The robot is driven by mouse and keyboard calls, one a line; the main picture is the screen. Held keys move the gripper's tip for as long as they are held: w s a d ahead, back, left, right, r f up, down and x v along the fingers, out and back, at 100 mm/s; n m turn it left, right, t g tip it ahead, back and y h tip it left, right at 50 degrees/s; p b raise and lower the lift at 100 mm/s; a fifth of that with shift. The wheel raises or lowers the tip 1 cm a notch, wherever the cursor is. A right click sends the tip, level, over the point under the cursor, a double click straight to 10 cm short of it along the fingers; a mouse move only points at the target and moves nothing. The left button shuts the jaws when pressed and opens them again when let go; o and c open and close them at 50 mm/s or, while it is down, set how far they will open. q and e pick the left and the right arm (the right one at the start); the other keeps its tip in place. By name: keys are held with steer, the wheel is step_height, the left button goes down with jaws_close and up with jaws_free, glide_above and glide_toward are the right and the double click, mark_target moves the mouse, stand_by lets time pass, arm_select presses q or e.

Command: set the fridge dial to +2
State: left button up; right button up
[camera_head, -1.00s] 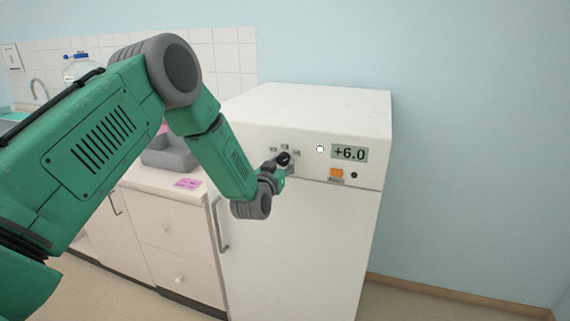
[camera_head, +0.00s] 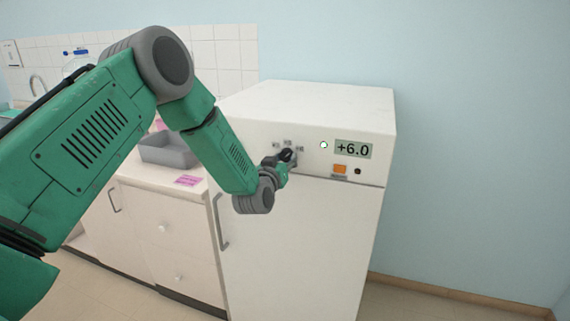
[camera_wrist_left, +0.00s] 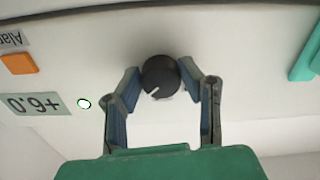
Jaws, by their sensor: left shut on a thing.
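The white fridge (camera_head: 290,235) has a control panel along its top front. Its black round dial (camera_wrist_left: 160,78) shows in the left wrist view, with a white pointer line toward the lower left of that picture. My left gripper (camera_head: 287,157) is at the panel, shut on the dial, with one finger on each side of it. In the head view the fingers largely cover the dial. Marks surround it, too small to read. The display (camera_head: 353,149) reads +6.0 and also shows in the wrist view (camera_wrist_left: 35,105). My right gripper is not in view.
A small green light (camera_head: 323,145) is left of the display, and an orange button (camera_head: 339,169) is below it. The fridge door handle (camera_head: 221,222) is at the door's left edge. A counter with a grey basin (camera_head: 168,152) and a pink note (camera_head: 189,181) stands to the left.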

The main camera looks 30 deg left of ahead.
arm_select(q)
steer(key=shift+w+r+n+b, duration=0.1)
steer(key=shift+r+n+b, duration=0.05)
steer(key=shift+n+b, duration=0.7)
steer(key=n+b, duration=0.4)
steer(key=n, duration=0.1)
steer(key=shift+n, duration=0.35)
steer(key=n+b, duration=1.1)
steer(key=b, duration=0.1)
steer(key=shift+n, duration=0.4)
steer(key=shift+n+b, duration=1.6)
steer(key=shift+b, duration=0.25)
steer(key=o, duration=1.1)
steer(key=shift+o, duration=0.2)
steer(key=shift+a, duration=0.1)
